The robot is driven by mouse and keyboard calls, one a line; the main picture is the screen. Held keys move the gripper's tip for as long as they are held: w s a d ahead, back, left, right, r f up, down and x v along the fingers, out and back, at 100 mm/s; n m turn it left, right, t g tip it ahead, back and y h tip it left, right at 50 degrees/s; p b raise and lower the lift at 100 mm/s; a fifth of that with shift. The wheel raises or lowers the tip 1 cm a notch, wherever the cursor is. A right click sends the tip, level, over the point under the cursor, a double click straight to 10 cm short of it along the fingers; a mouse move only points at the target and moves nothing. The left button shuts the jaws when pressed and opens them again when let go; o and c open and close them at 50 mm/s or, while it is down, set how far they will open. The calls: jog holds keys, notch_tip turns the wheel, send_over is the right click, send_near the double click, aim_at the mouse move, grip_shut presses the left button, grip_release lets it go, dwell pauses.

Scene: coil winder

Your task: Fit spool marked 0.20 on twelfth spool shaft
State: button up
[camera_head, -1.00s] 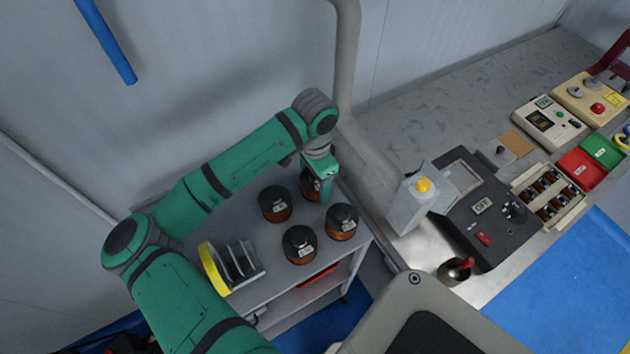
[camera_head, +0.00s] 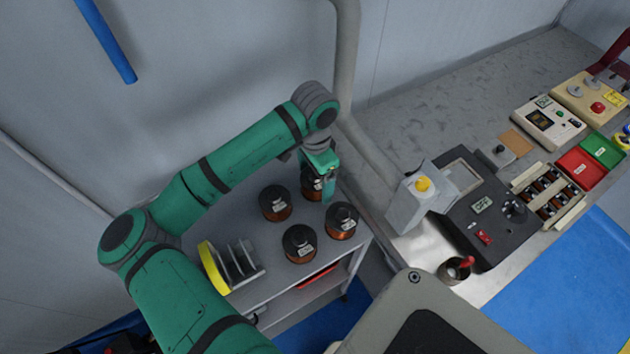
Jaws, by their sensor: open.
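Several black-capped spools with copper windings stand on the grey cart top (camera_head: 217,205). One spool (camera_head: 276,204) is at the back left, one (camera_head: 300,244) at the front, and one (camera_head: 341,221) at the right. A further spool (camera_head: 311,184) is at the back, partly hidden by my gripper (camera_head: 324,190). My gripper points down beside this back spool and is open. The labels on the caps are too small to read, so I cannot tell which is marked 0.20. I cannot make out a twelfth spool shaft.
A holder with a yellow disc and grey plates (camera_head: 230,263) stands at the cart's left. On the bench at right are a dark machine with a display (camera_head: 482,206), a grey box with a yellow knob (camera_head: 421,186), a rack (camera_head: 549,195) and a cup (camera_head: 454,271).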

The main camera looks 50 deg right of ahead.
jog(key=r, duration=0.9)
jog(key=shift+s+a, duration=0.15)
jog(key=shift+s, duration=0.1)
